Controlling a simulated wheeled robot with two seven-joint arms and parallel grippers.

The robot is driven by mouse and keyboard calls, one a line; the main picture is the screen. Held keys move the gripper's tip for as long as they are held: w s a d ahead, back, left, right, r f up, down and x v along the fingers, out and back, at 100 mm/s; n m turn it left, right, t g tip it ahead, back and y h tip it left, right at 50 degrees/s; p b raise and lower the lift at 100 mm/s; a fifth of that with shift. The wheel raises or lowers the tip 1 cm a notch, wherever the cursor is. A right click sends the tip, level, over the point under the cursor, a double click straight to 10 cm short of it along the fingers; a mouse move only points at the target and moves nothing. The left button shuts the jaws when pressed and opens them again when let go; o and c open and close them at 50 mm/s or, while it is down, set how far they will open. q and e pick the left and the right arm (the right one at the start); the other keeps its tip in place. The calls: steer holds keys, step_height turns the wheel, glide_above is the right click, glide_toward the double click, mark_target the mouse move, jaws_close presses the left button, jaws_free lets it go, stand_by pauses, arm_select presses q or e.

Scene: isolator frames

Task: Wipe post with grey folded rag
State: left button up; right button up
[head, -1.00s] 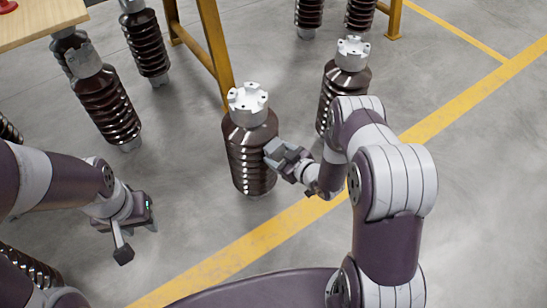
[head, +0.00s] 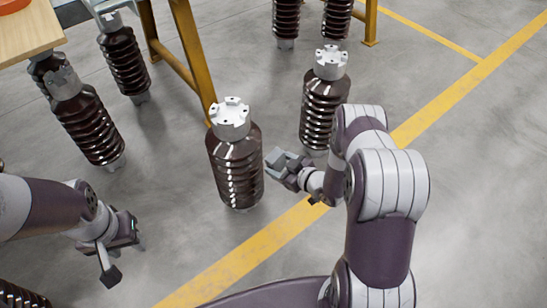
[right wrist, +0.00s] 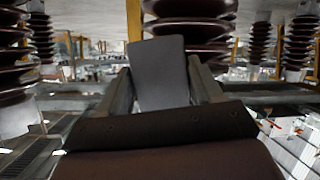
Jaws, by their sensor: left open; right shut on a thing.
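The post (head: 236,170) is a dark brown ribbed insulator with a grey metal cap, standing upright on the floor in the middle of the head view. My right gripper (head: 285,166) is just right of its ribbed side, shut on the grey folded rag (head: 274,158). A narrow gap shows between rag and post in the head view. In the right wrist view the rag (right wrist: 160,76) stands up between the fingers, with a ribbed brown post (right wrist: 192,22) behind it. My left gripper (head: 124,258) is open and empty, low at the left.
Another ribbed post (head: 322,105) stands behind and to the right. Several more stand at the back and left, such as one at the left (head: 88,125). A yellow frame leg (head: 192,60) and a wooden tabletop (head: 28,32) are behind. The floor at right is open.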

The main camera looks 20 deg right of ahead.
steer(key=shift+s+d, duration=0.35)
steer(key=shift+s, duration=0.25)
steer(key=shift+s+d, duration=0.3)
steer(key=shift+s, duration=0.3)
steer(key=shift+s+p, duration=0.1)
steer(key=shift+p, duration=0.2)
steer(key=shift+s+d+p, duration=0.25)
steer(key=shift+s+d, duration=0.1)
steer(key=shift+s, duration=0.2)
steer(key=shift+s+d+p, duration=0.25)
steer(key=shift+s+d, duration=0.05)
steer(key=shift+s, duration=0.4)
